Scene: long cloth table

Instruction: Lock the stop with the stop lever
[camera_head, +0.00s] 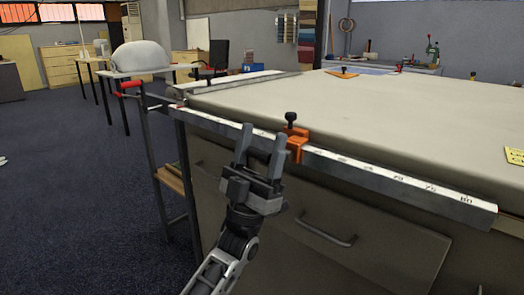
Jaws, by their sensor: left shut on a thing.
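The orange stop (297,146) sits on the white ruler rail (400,180) along the table's front edge. A black knob (291,117), which looks like the stop lever, stands up at the stop's top. My left gripper (262,136) reaches up from below at the rail, its fingers at the stop's left side. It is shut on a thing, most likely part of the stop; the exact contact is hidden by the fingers. The right finger stands just left of and below the knob. My right gripper is not in view.
The long cloth table (400,120) fills the right side, with a drawer handle (328,232) below the rail. A red-handled bar (130,84) juts out at the left end. A yellow note (514,155) lies at the right edge. Open floor (70,200) lies to the left.

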